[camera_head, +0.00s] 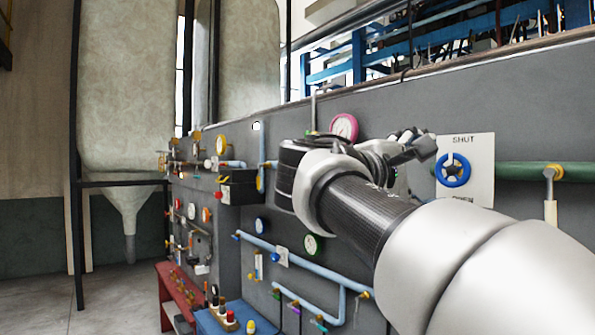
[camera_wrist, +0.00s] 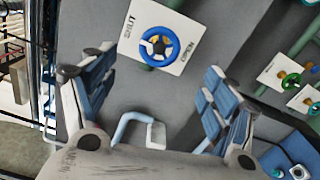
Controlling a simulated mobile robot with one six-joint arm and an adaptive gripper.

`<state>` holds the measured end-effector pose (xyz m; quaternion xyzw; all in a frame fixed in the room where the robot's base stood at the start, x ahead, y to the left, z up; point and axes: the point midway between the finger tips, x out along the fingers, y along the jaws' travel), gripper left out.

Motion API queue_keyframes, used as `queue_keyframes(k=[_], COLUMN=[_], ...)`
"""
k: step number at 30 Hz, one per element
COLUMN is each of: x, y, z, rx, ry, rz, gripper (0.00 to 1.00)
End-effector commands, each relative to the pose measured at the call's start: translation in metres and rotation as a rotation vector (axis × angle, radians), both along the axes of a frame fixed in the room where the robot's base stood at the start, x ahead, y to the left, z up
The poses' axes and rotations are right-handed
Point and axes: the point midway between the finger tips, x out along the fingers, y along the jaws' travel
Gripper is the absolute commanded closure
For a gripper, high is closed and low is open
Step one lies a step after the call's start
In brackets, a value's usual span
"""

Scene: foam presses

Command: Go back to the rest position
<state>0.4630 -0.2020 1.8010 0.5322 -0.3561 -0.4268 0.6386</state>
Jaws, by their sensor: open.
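My gripper (camera_head: 418,143) is raised in front of the grey panel (camera_head: 265,222), left of a blue handwheel (camera_head: 453,170) on a white SHUT/OPEN plate (camera_head: 480,152). In the wrist view my gripper (camera_wrist: 150,93) is open, with its two padded fingers wide apart and nothing between them but panel and a light blue pipe behind. The blue handwheel (camera_wrist: 160,47) shows there beyond the fingertips, apart from them, with its white plate (camera_wrist: 178,62) tilted in the picture. My arm covers part of the panel in the head view.
A pink-rimmed gauge (camera_head: 344,126) is close behind my wrist. Light blue pipes (camera_head: 300,268) and a green pipe (camera_head: 515,171) run along the panel. A blue table (camera_head: 225,320) and a red bench (camera_head: 168,290) stand below. Open floor (camera_head: 120,300) lies at left.

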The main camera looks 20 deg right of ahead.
Motion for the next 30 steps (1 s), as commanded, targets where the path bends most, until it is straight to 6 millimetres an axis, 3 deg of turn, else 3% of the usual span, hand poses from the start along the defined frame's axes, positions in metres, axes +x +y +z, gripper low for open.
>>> queue_keyframes(k=[10, 14, 17, 20, 26, 30], x=[0.0, -0.006, -0.018, -0.037, -0.086, -0.127], y=[0.0, 0.0, 0.004, 0.016, 0.056, 0.094], z=[-0.002, -0.033, -0.089, -0.163, -0.304, -0.397], rx=[0.005, 0.074, 0.206, 0.384, 0.756, 1.019], ry=[0.0, 0.006, 0.016, 0.022, 0.01, -0.017], rz=[0.001, 0.025, 0.06, 0.092, 0.113, 0.085], gripper=[0.21, 0.21, 0.21, 0.21, 0.21, 0.21])
